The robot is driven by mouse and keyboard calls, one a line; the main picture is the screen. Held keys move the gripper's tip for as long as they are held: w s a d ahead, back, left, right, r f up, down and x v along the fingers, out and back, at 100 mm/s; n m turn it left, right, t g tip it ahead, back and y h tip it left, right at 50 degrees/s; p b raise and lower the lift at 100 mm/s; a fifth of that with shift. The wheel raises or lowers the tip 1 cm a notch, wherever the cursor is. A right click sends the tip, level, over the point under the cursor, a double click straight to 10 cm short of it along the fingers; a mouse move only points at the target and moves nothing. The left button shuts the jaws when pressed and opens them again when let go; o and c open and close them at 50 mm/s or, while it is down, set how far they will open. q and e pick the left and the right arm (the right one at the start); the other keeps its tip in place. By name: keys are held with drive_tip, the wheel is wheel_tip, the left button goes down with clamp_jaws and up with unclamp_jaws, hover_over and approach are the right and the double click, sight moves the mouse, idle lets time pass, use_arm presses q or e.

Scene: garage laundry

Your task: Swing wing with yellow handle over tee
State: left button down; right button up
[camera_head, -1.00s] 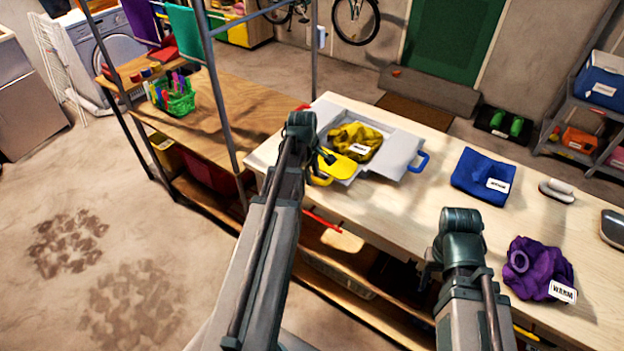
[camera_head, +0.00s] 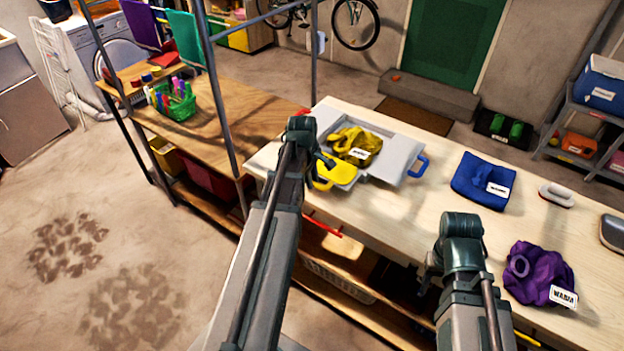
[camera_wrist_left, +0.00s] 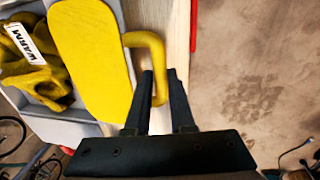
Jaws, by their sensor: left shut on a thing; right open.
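The grey folding board (camera_head: 400,152) lies on the light wooden table. The crumpled yellow tee (camera_head: 366,148), with a white tag reading WARM in the left wrist view (camera_wrist_left: 38,78), lies in its middle. A flat yellow panel (camera_head: 338,172) is beside the tee, on the near left side. The yellow handle (camera_head: 322,184) sticks out from that side and also shows in the left wrist view (camera_wrist_left: 150,45). My left gripper (camera_wrist_left: 160,90) is shut on the yellow handle, one finger each side of its bar. My right gripper (camera_head: 432,275) is open, mostly hidden by its arm.
A blue handle (camera_head: 419,166) is at the board's right. Folded blue cloth (camera_head: 475,178), a purple crumpled garment (camera_head: 537,272) and a white-handled brush (camera_head: 556,195) lie farther right. A metal rack post (camera_head: 225,130) stands left of the board.

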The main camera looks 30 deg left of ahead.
sight(321, 174)
use_arm(q)
drive_tip(key=shift+r, duration=0.1)
idle(0.8)
drive_tip(key=shift+w+r+g+p, duration=0.3)
drive_tip(key=shift+r+p, duration=0.15)
drive_tip(key=shift+p, duration=0.2)
drive_tip(key=w+r+p, duration=0.5)
drive_tip(key=r+p, duration=0.3)
drive_tip(key=w+d+g, duration=0.1)
drive_tip(key=w+g, duration=0.3)
drive_tip(key=w, duration=1.2)
drive_tip(key=shift+d, duration=0.25)
drive_tip(key=shift+r, duration=0.1)
